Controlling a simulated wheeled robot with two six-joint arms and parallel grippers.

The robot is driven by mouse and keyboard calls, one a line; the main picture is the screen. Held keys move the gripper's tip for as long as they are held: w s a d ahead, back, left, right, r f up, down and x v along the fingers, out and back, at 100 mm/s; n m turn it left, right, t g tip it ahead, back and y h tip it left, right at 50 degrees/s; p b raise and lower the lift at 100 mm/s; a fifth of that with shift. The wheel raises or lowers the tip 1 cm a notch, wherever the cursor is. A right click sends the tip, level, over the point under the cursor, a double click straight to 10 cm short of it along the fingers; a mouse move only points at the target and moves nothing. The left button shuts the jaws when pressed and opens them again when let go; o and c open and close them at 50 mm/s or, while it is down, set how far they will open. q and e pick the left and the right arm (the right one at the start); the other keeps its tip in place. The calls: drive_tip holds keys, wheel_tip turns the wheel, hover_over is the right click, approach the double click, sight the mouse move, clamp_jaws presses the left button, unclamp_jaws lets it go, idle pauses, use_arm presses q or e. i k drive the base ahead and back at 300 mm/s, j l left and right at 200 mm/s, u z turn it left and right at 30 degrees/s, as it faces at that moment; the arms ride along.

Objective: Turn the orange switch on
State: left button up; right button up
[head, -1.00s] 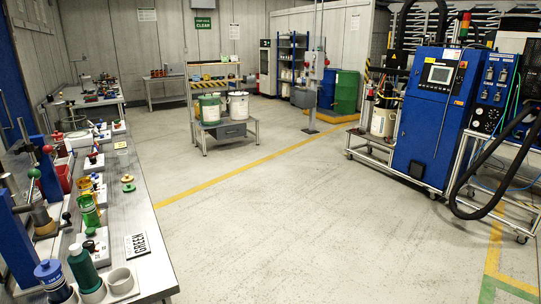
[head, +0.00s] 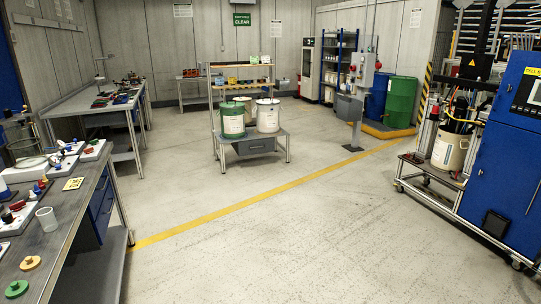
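I cannot make out an orange switch with certainty. A grey electrical box (head: 362,70) with small red parts is fixed to a post (head: 355,118) in the middle distance of the head view. Its small controls are too far off to tell their colour or setting. A tall blue machine cabinet (head: 508,165) with a dark screen (head: 530,92) is cut off by the right edge. Neither of my grippers is in view.
A grey workbench (head: 62,230) with small parts runs along the left. A low stand (head: 252,143) holds a green pail (head: 232,118) and a white pail (head: 267,115). Green (head: 400,102) and blue drums stand behind the post. The floor (head: 260,235) ahead is clear, crossed by a yellow line.

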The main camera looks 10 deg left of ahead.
sight(87, 150)
drive_tip(key=i+j+u, duration=0.1)
drive_tip(key=i+u, duration=0.8)
drive_tip(key=i+l+u, duration=0.25)
drive_tip(key=u, duration=0.2)
drive_tip(key=i+l+u, duration=0.3)
drive_tip(key=u, duration=0.2)
drive_tip(key=i+l+u, duration=0.25)
drive_tip(key=i+l, duration=0.25)
drive_tip(key=i+l+z, duration=0.2)
drive_tip(key=i+z, duration=0.15)
drive_tip(key=i, duration=0.4)
drive_tip(key=i+z, duration=0.35)
drive_tip(key=i, duration=0.4)
